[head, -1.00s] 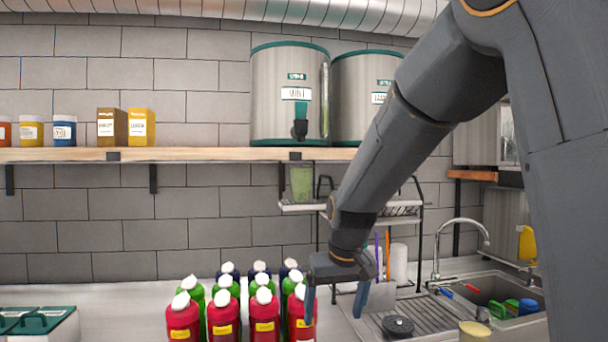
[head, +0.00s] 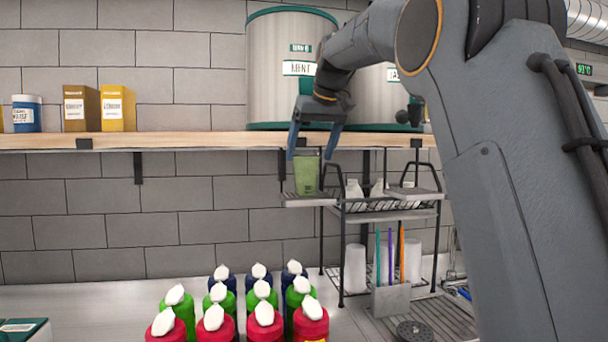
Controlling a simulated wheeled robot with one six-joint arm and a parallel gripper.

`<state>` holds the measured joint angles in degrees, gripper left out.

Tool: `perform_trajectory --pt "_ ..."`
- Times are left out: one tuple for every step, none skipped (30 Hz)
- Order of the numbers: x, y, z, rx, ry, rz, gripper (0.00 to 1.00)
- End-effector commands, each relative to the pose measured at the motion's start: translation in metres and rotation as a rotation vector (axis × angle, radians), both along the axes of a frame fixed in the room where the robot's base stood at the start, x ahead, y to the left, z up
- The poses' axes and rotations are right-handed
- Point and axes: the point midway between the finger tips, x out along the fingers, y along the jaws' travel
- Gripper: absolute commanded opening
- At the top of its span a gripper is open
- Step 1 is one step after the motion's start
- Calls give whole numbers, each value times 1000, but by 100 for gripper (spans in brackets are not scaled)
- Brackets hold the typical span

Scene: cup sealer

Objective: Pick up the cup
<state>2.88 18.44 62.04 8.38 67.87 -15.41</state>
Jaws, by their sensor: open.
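A green translucent cup (head: 306,176) stands upright on a small ledge (head: 308,201) below the wooden shelf, under the MINT dispenser. My gripper (head: 309,156) is open and empty, pointing down. In the picture its two blue-grey fingertips straddle the cup's upper part. I cannot tell from this view how far the gripper is in front of the cup. No contact with the cup shows.
The wooden shelf (head: 180,141) runs behind my gripper and holds the MINT dispenser (head: 285,90). A wire rack (head: 391,216) with white cups stands right of the cup. Several capped bottles (head: 262,300) stand on the counter below.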

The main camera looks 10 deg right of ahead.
Motion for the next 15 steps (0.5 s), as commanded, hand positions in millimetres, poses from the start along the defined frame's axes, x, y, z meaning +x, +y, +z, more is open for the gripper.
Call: perform_trajectory --pt "2 -2 -3 0 3 -2 81" --pt "4 -2 -6 1 3 -4 81" --pt "6 -3 -9 0 2 -6 81" --pt "8 -4 -12 0 2 -7 81" --pt "9 -4 -14 0 3 -8 81" --pt "11 -4 -17 1 2 -9 81" --pt "13 -4 -19 0 2 -9 81" --pt "14 -4 -20 0 2 -9 81" --pt "16 -4 -23 0 3 -10 81" --pt "17 -3 -25 0 3 -9 81" --pt "19 -2 -27 0 3 -9 81" --pt "22 -1 -31 0 3 -9 81" --pt "25 -1 -33 0 4 -9 81" --pt "27 0 -36 0 3 -9 81" --pt "29 1 -39 0 3 -8 81"
